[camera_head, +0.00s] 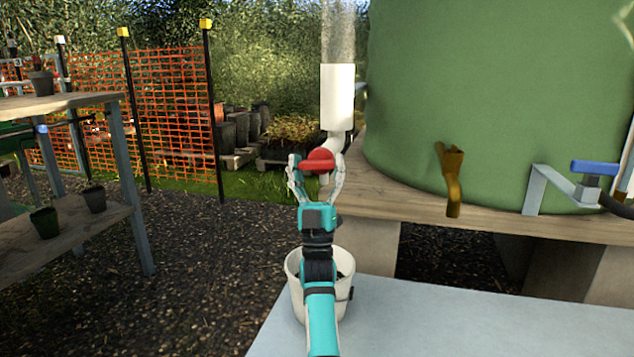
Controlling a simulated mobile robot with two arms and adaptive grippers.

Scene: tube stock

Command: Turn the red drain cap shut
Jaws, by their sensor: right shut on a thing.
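The red drain cap (320,159) is at the lower end of a white pipe (337,98), left of a large green tank. My right gripper (318,170) is shut on the red cap, with one finger on each side of it. The arm reaches up to it from the bottom of the view. A hazy stream shows above the top of the white pipe. I cannot tell from this view how far the cap is turned. My left gripper is not in view.
The green tank (500,100) stands on a wooden platform (480,226) with a brass tap (452,178) and a blue-handled valve (594,168). A white bucket (293,265) is below my right gripper, partly hidden by my arm. A wooden shelf (60,100) with pots stands left; gravel between is clear.

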